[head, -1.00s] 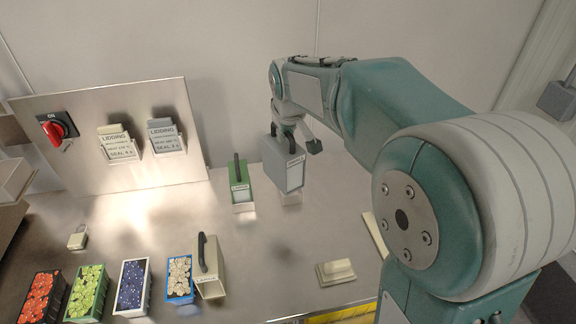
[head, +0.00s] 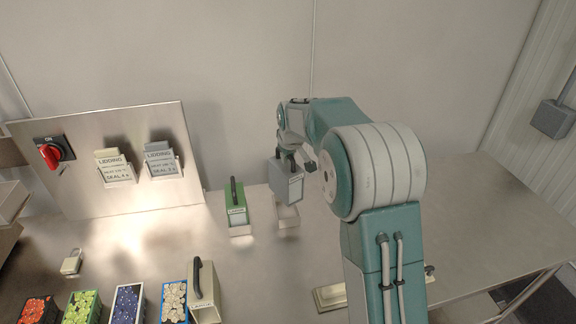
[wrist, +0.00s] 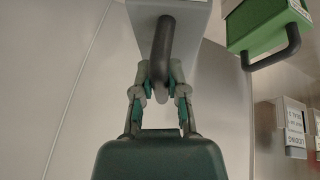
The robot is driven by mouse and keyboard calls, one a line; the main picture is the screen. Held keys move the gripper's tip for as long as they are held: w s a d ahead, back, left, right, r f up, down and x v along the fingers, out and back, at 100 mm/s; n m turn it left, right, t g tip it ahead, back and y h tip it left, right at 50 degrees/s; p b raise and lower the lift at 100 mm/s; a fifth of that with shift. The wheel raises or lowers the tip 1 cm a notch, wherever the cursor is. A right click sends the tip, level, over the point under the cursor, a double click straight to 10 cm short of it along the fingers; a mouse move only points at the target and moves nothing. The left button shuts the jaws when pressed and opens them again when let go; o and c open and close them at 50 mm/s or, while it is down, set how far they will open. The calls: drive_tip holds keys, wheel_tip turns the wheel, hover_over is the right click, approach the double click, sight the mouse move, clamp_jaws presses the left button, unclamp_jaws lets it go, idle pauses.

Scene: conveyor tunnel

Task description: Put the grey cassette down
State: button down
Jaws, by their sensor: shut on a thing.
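The grey cassette (head: 287,184) is a box with a white label on its front. It is upright, near the back wall, just right of the green cassette (head: 237,208). My gripper (head: 293,154) is above it, shut on its black handle. In the wrist view the fingers (wrist: 160,88) close around the dark handle of the grey cassette (wrist: 190,15). A pale, shallow holder (head: 286,217) shows below the cassette on the table. I cannot tell whether the cassette touches it.
A beige cassette (head: 203,290) stands at the front beside several fruit-coloured trays. A panel (head: 80,190) with a red switch (head: 50,154) and two label cards stands at the back left. A pale block (head: 330,296) lies near the front edge.

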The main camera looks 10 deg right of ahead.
sight(288, 167)
drive_tip(key=shift+w+f, duration=0.1)
drive_tip(key=shift+f, duration=2.1)
drive_tip(key=c, duration=0.7)
unclamp_jaws()
